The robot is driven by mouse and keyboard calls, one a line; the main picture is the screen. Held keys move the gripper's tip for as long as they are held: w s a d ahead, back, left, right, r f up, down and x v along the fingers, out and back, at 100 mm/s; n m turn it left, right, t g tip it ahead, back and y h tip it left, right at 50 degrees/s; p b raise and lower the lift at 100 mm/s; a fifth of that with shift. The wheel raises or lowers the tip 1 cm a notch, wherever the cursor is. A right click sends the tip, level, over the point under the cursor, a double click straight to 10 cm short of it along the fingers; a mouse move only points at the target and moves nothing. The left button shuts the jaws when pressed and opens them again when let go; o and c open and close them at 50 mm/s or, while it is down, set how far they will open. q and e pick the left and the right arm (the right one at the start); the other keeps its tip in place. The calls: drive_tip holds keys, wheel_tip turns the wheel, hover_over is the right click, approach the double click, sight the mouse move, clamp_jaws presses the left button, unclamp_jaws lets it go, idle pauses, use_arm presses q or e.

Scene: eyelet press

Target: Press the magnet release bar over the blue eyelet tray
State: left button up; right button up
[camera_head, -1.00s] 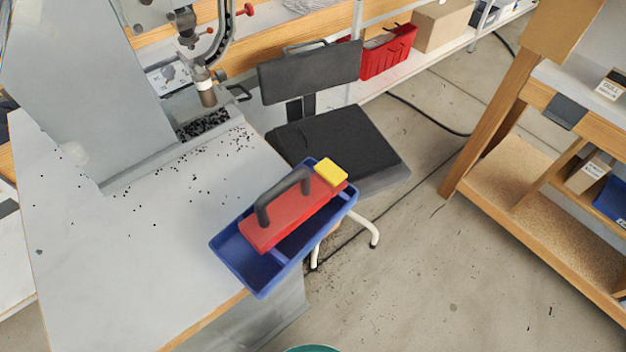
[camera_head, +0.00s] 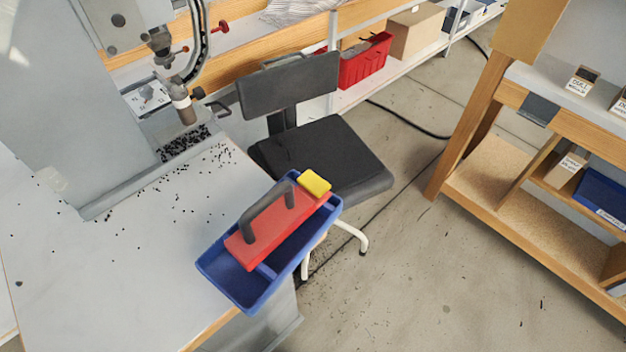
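The blue eyelet tray (camera_head: 222,273) sits at the right corner of the grey worktable, partly past its edge. A red magnet bar (camera_head: 274,225) with a dark grey handle (camera_head: 265,210) lies over the tray. A yellow block (camera_head: 314,183), which looks like the release end, is at the bar's far right end. No eyelets are visible in the tray. Neither of my grippers is in view.
The grey worktable (camera_head: 120,285) carries the press (camera_head: 50,120) at the back left, with small black eyelets scattered near it. A black chair (camera_head: 320,155) stands behind the tray. A wooden shelf (camera_head: 520,190) is at the right, with open floor between.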

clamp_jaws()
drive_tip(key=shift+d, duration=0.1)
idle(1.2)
